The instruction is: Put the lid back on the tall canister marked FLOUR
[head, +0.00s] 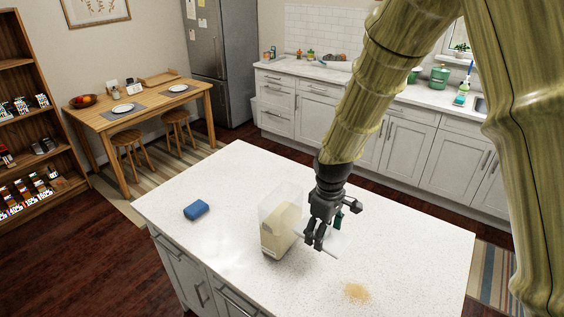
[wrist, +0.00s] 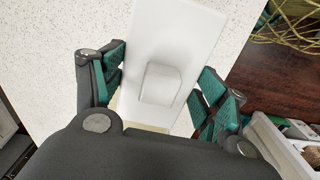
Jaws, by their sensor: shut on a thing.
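The tall clear canister (head: 268,240), filled with pale flour-coloured contents, stands upright on the white island counter. Its top looks uncovered; a small label shows low on its side, but I cannot read it. My gripper (head: 316,240) is just right of the canister and shut on a white lid (head: 328,245). In the wrist view the flat rectangular lid (wrist: 175,30) with a raised rounded block in its middle lies between the fingers of my gripper (wrist: 158,90). The lid looks apart from the canister, though my gripper partly hides the gap.
A blue sponge (head: 196,209) lies on the island counter (head: 225,180) to the left. A patch of tan crumbs or powder (head: 357,292) lies near the front right. The rest of the counter top is mostly clear. A dining table (head: 150,107) and back cabinets stand beyond.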

